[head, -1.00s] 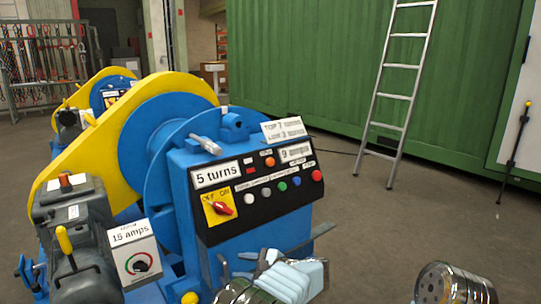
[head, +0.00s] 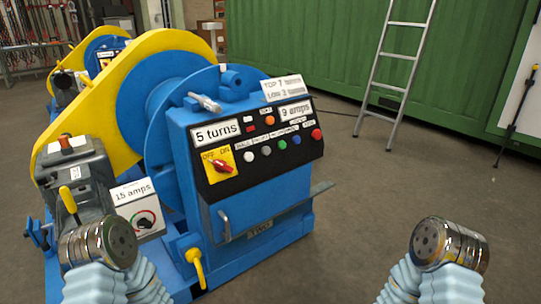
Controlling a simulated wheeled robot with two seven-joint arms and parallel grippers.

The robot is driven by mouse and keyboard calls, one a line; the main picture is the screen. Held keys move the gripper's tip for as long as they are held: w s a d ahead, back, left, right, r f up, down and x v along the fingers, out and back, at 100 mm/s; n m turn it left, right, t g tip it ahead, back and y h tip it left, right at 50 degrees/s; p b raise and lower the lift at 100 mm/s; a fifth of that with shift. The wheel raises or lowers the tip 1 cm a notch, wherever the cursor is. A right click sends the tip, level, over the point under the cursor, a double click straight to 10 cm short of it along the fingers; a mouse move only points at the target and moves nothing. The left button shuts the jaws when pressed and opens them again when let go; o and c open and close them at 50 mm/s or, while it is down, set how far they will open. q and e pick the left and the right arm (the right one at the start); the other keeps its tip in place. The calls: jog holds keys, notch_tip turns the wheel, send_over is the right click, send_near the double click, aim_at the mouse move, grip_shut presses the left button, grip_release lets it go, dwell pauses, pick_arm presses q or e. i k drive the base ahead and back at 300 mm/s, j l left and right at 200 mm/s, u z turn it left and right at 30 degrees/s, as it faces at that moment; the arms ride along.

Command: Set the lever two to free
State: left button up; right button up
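The near blue machine (head: 268,200) has a small plate reading "TWO" (head: 260,228) low on its front. A yellow-handled lever (head: 196,264) hangs downward at its lower left front corner. Another yellow lever (head: 68,199) stands by the grey motor on the left. No label marks which lever is two, and no "free" marking is readable. My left arm's metal joint (head: 98,245) is at the lower left, left of the hanging lever. My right arm's metal joint (head: 449,245) is at the lower right, clear of the machine. Neither gripper's fingers show.
The black control panel (head: 258,148) has a red switch and several buttons. A grey bar (head: 322,189) juts out at the machine's right. A "15 amps" box (head: 137,208) stands at the left. A ladder (head: 398,62) leans at the back. The floor right of the machine is open.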

aim_at(45, 246)
jog(key=u, duration=1.7)
jog(key=i+j+u, duration=0.25)
jog(key=u, duration=0.15)
jog(key=i+j+u, duration=0.15)
jog(key=i+u, duration=0.55)
jog(key=u, duration=0.15)
jog(key=i+j+u, duration=0.15)
jog(key=i+u, duration=0.55)
jog(key=i, duration=0.25)
jog(key=i+z, duration=0.4)
jog(key=i+j+z, duration=0.1)
jog(key=i+z, duration=0.3)
jog(key=i+l+z, duration=0.15)
jog(key=i+z, duration=0.15)
jog(key=z, duration=0.15)
jog(key=i+l+z, duration=0.1)
jog(key=i+z, duration=0.2)
jog(key=z, duration=0.15)
jog(key=i+z, duration=0.3)
jog(key=z, duration=0.2)
jog(key=i+j+z, duration=0.2)
jog(key=z, duration=0.25)
jog(key=i+j+z, duration=0.5)
jog(key=i+j, duration=0.15)
jog(key=i, duration=0.1)
